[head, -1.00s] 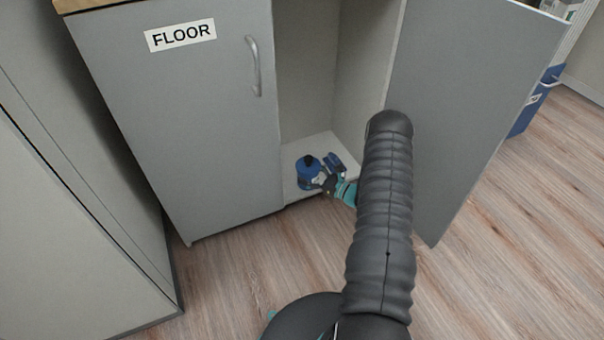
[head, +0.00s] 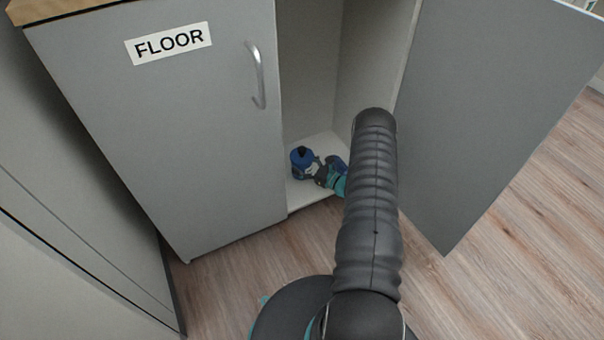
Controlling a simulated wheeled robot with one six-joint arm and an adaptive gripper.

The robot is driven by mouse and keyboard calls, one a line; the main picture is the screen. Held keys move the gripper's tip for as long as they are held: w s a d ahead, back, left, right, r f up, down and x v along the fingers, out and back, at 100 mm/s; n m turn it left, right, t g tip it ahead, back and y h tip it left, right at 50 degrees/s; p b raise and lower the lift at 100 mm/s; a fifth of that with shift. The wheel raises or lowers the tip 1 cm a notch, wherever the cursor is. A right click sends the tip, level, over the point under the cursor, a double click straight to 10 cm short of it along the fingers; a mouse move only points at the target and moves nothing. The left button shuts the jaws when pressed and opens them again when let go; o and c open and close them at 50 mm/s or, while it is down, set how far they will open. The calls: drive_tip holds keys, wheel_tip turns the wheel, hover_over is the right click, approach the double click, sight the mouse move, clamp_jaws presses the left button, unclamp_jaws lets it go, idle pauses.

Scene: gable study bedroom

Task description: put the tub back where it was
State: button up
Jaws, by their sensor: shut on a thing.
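A small blue tub (head: 300,160) with a dark top is low inside the open right side of the grey cabinet, at the cabinet floor (head: 301,187). My gripper (head: 313,168) reaches in from the right and is shut on the tub. The tub looks upright. I cannot tell whether its base touches the cabinet floor. A second blue patch (head: 337,163) shows just right of my gripper; it is too small to identify. My arm hides part of the cabinet opening.
The closed left door (head: 170,130) has a "FLOOR" label (head: 168,43) and a metal handle (head: 258,75). The right door (head: 480,120) stands wide open. Another grey unit (head: 70,200) stands at the left. The wooden floor (head: 530,250) at the right is clear.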

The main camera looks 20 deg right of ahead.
drive_tip(key=shift+f, duration=2.3)
drive_tip(key=shift+f+b, duration=0.2)
drive_tip(key=shift+b, duration=0.3)
drive_tip(key=o, duration=1.6)
drive_tip(key=shift+o, duration=0.2)
drive_tip(key=shift+r, duration=0.1)
drive_tip(key=shift+s+d+p, duration=0.1)
drive_tip(key=shift+s+p, duration=0.05)
drive_tip(key=shift+p, duration=0.15)
drive_tip(key=v, duration=1.1)
drive_tip(key=shift+s+d, duration=0.15)
drive_tip(key=shift+s, duration=0.2)
